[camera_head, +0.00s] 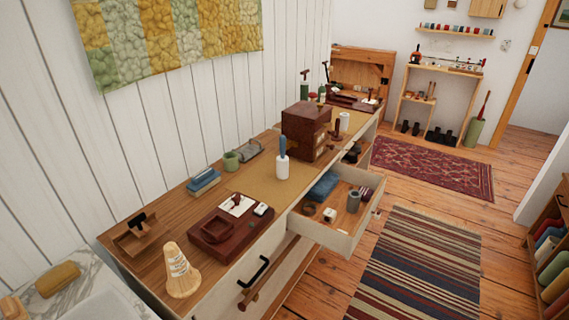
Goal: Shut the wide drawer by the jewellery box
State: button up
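The wide drawer (328,236) is pulled out from the front of the long wooden dresser (160,262). Its pale front stands over the floor, with a small dark handle (377,211) on it. Inside lie a folded blue cloth (323,186), a grey cylinder (353,201) and several small items. The dark red-brown jewellery box (300,128) stands on the dresser top just behind the drawer. My gripper is not in view.
Another open compartment with items shows beyond the drawer. A striped rug (420,265) covers clear floor to the right. A shelf (552,235) stands at the right edge.

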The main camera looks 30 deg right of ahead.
aim_at(351, 178)
jog(key=i+l+z, duration=0.3)
jog(key=l+z, duration=0.2)
jog(key=i+l+z, duration=0.25)
jog(key=i+z, duration=0.25)
jog(key=k, duration=0.1)
